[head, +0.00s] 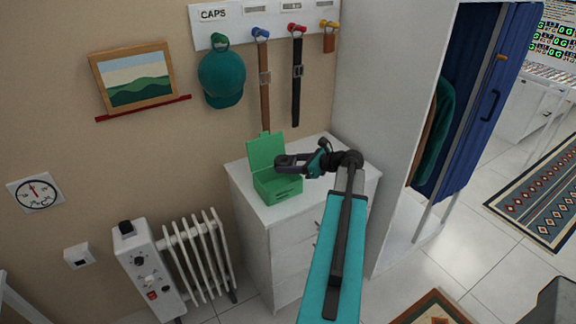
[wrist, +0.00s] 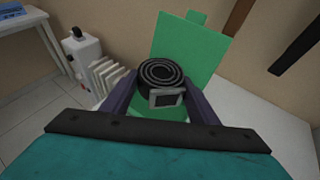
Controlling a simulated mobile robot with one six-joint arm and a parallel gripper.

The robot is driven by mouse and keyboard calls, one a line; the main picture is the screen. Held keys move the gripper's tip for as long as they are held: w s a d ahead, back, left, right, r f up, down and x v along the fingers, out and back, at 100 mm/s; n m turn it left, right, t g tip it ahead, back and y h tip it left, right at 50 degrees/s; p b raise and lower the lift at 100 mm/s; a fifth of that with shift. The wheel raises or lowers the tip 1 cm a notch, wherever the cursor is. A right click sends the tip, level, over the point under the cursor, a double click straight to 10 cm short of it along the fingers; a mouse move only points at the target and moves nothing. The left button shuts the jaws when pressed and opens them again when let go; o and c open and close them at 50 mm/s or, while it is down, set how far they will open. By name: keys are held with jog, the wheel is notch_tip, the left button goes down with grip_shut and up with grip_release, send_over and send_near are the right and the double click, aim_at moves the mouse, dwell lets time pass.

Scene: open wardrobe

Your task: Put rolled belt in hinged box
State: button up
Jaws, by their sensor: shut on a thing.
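The rolled belt (wrist: 160,76) is a black coil with a square metal buckle, seen in the wrist view between my two fingers. My gripper (wrist: 158,92) is shut on it. The green hinged box (head: 277,187) stands on the white cabinet with its lid (head: 266,151) raised against the wall side. In the head view my gripper (head: 281,162) is over the box opening. The lid also shows behind the belt in the wrist view (wrist: 190,45). The belt and fingers hide most of the box's inside.
A wardrobe side panel (head: 385,100) rises to the right. Belts (head: 297,95) and a teal cap (head: 222,78) hang on the wall above. A white radiator (head: 198,257) stands at lower left.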

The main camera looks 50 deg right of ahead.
aim_at(289, 159)
jog(key=shift+w+d+f+p, duration=0.1)
jog(key=shift+w+d+p, duration=0.35)
jog(key=shift+w+d, duration=0.85)
jog(key=shift+f+p, duration=0.75)
jog(key=shift+f, duration=1.05)
jog(key=shift+f, duration=0.6)
jog(key=o, duration=1.1)
jog(key=shift+a, duration=0.1)
jog(key=shift+o, duration=0.2)
jog(key=shift+r, duration=0.15)
